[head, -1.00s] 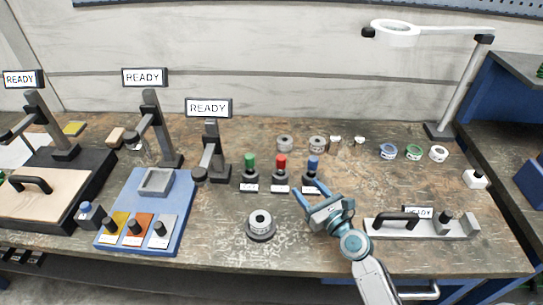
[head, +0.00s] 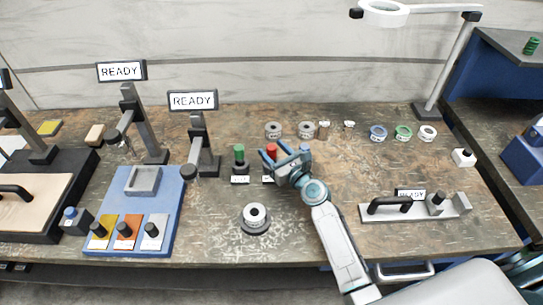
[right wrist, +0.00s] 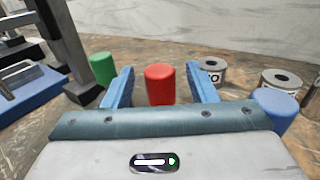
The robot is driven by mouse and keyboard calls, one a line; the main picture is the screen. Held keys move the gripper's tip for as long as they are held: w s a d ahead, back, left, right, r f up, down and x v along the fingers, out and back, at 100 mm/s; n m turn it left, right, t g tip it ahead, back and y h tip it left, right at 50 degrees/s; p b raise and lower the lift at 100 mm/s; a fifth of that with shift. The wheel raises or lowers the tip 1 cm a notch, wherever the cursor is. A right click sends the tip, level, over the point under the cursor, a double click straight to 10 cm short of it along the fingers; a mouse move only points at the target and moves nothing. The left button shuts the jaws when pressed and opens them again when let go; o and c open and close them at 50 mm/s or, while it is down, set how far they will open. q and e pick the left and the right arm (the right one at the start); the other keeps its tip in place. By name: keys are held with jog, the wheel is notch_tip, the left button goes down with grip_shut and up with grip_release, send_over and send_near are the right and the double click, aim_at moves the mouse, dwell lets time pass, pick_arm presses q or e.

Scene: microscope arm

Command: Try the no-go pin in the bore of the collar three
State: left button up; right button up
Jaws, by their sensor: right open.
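A red-handled pin (head: 271,149) stands upright in the row of pins, between a green one (head: 239,151) and a blue one (head: 304,150). My right gripper (head: 284,156) is open, its fingers on either side of the red pin. In the right wrist view the red pin (right wrist: 159,85) shows between the two blue fingers, with gaps to both. A grey collar (head: 255,213) sits on a dark round base at the front. Two more grey collars (head: 273,130) (head: 305,129) stand behind the pins; I cannot read which is collar three. My left gripper is not in view.
A black stand with a READY sign (head: 193,101) rises left of the pins. A blue tray (head: 175,205) lies further left. A grey fixture with a black handle (head: 425,212) is at the right. Blue, green and white rings (head: 403,131) lie at the back right.

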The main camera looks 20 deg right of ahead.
jog(key=shift+w+a, duration=0.25)
jog(key=shift+w, duration=0.45)
grip_shut()
jog(key=shift+r, duration=0.1)
